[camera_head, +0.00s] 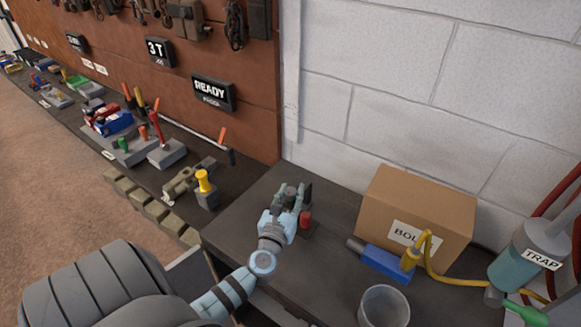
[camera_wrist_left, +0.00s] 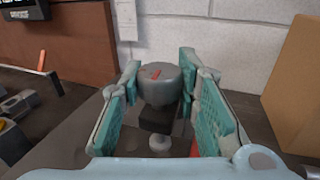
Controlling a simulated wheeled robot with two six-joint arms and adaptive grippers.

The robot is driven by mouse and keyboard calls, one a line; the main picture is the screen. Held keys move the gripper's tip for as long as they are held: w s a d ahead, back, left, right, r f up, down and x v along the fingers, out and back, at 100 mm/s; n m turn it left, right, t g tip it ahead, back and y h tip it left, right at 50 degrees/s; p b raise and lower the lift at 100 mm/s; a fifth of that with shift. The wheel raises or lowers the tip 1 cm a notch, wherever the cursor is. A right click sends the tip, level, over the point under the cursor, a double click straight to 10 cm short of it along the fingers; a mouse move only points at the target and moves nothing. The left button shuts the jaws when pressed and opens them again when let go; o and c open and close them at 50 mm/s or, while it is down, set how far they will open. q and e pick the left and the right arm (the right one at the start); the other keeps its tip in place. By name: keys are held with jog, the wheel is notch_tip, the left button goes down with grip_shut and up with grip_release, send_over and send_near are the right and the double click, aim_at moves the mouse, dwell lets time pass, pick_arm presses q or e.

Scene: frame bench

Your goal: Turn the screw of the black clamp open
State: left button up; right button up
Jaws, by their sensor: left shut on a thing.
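The black clamp (camera_head: 308,189) stands on the dark bench, mostly hidden behind my left gripper (camera_head: 290,195) in the head view. In the left wrist view its round grey screw knob (camera_wrist_left: 160,92) carries a red mark on top and sits between the teal finger pads of my left gripper (camera_wrist_left: 160,74). The gripper is shut on this knob. A dark block (camera_wrist_left: 158,119) shows below the knob, with a small grey round part nearer to me. My right gripper is in neither view.
A yellow-topped fixture (camera_head: 204,188) stands left. The bench's front left is clear.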

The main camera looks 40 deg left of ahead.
pick_arm(q)
jog(key=n+g+y, duration=0.1)
jog(key=n+y, duration=0.1)
jog(key=shift+w+r+g+y, duration=0.1)
jog(key=shift+g+y, duration=0.2)
jog(key=shift+y, duration=0.1)
jog(key=shift+n+g+y, duration=0.5)
jog(key=shift+y, duration=0.1)
jog(key=shift+n+g+y+b, duration=1.1)
jog(key=shift+g+y, duration=0.1)
jog(key=o, duration=1.2)
